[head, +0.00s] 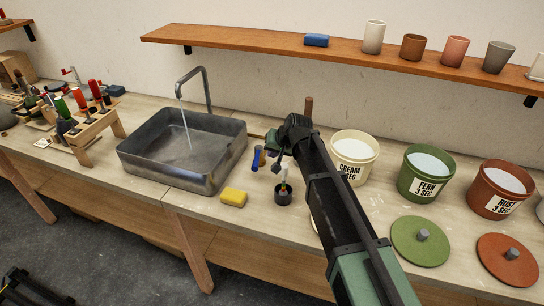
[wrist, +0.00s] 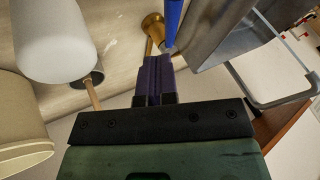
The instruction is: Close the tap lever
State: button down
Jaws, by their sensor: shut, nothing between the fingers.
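The tap (head: 207,92) arches over the grey metal sink (head: 181,148), and a thin stream of water runs from it. A blue lever (head: 257,158) stands on the bench just right of the sink. In the wrist view the blue lever (wrist: 173,22) is at the top centre, next to a brass fitting (wrist: 152,30) and the sink's wall. My gripper (head: 275,160) is just right of the lever, partly hidden by my arm. In the wrist view my gripper's purple fingers (wrist: 155,62) are shut and empty, close to the lever; I cannot tell whether they touch it.
A yellow sponge (head: 233,197) and a small dark pot (head: 283,193) lie in front. The cream (head: 353,150), green (head: 424,172) and rust (head: 497,190) buckets stand at right. A wooden tool rack (head: 90,130) is at left. A shelf (head: 330,51) with cups runs above.

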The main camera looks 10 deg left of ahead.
aim_at(256, 162)
jog(key=b+x, duration=0.5)
jog(key=x, duration=0.3)
jog(key=shift+d+f+b, duration=0.1)
jog(key=shift+f+b, duration=0.05)
jog(key=shift+b, duration=0.25)
jog(key=shift+s+a, duration=0.2)
jog(key=shift+a, duration=0.4)
jog(key=shift+s+a, duration=0.25)
jog(key=shift+a, duration=0.4)
